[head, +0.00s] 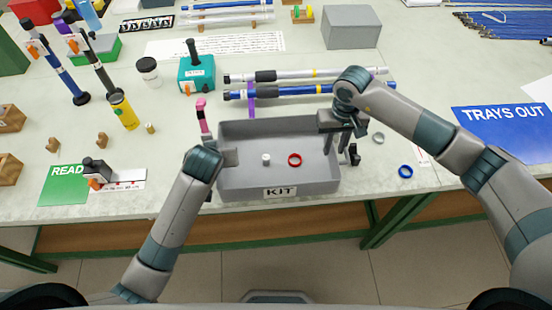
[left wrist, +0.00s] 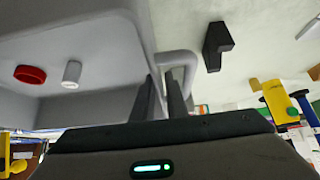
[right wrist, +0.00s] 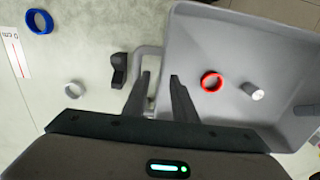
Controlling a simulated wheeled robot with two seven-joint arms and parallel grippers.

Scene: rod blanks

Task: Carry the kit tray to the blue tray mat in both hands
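The grey kit tray (head: 330,185) stands at the table's front edge, with a red ring (head: 295,160) and a small white cylinder (head: 266,159) inside. Its left handle (left wrist: 180,58) and right handle (right wrist: 148,52) show in the wrist views. My left gripper (left wrist: 162,85) is at the left handle, fingers apart; whether they touch it is unclear. My right gripper (right wrist: 161,82) is at the right handle, fingers apart with the handle between or just beyond them. The blue tray mat (head: 480,125), marked TRAYS OUT, lies bare at the right.
Rods on supports (head: 300,91) lie just behind the tray. A blue ring (head: 405,171) and a grey ring (head: 378,137) lie between the tray and the mat. A black block (right wrist: 118,70) sits beside the right handle. A green mat (head: 62,185) is at the left.

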